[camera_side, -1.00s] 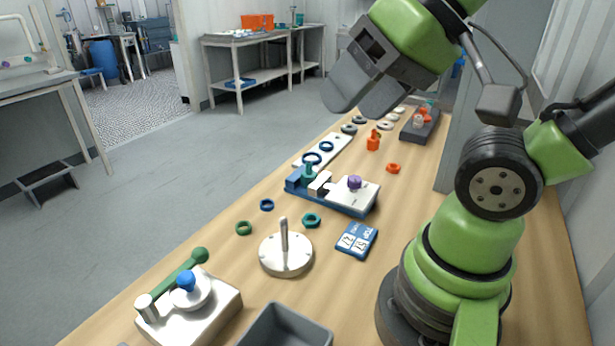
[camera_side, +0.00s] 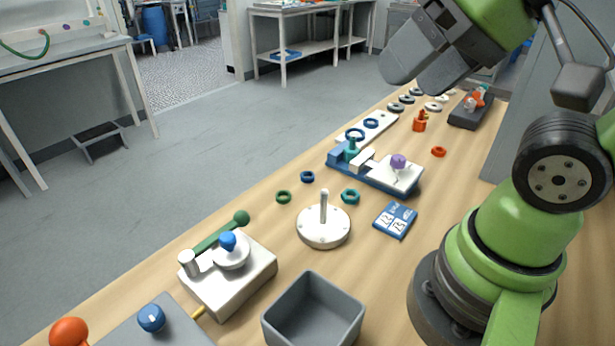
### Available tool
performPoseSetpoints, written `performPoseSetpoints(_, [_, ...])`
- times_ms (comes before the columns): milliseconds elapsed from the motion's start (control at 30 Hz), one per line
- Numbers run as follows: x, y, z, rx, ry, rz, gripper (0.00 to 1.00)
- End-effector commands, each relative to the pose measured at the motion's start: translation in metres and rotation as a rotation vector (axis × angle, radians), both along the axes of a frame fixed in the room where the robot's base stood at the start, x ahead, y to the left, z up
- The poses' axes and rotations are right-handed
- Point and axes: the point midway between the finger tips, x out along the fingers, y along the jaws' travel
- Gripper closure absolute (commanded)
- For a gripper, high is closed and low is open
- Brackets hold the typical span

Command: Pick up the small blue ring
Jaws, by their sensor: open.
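A small blue ring (camera_side: 307,177) lies flat on the wooden table, left of the blue and white clamp fixture and close to a green ring (camera_side: 284,197). My gripper (camera_side: 424,72) is high above the far part of the table, up and to the right of the small blue ring and well apart from it. Its jaws are open, and I see nothing between them.
A grey bin (camera_side: 314,312) and a valve box (camera_side: 236,281) are in front. Bare wood surrounds the ring.

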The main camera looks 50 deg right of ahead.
Motion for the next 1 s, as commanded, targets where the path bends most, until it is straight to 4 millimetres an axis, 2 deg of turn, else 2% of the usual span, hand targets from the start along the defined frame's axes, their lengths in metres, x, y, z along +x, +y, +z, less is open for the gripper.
performPoseSetpoints(267, [0.001,0.000,0.001,-0.003,0.002,0.002,0.35])
performPoseSetpoints(367, [0.011,-0.002,0.003,-0.023,0.020,0.014,0.35])
performPoseSetpoints(467, [0.032,-0.008,0.007,-0.068,0.060,0.046,0.35])
performPoseSetpoints(667, [0.098,-0.028,0.001,-0.183,0.171,0.152,0.35])
performPoseSetpoints(867, [0.162,-0.055,-0.035,-0.276,0.288,0.281,0.35])
performPoseSetpoints(1000, [0.200,-0.078,-0.078,-0.322,0.373,0.378,0.35])
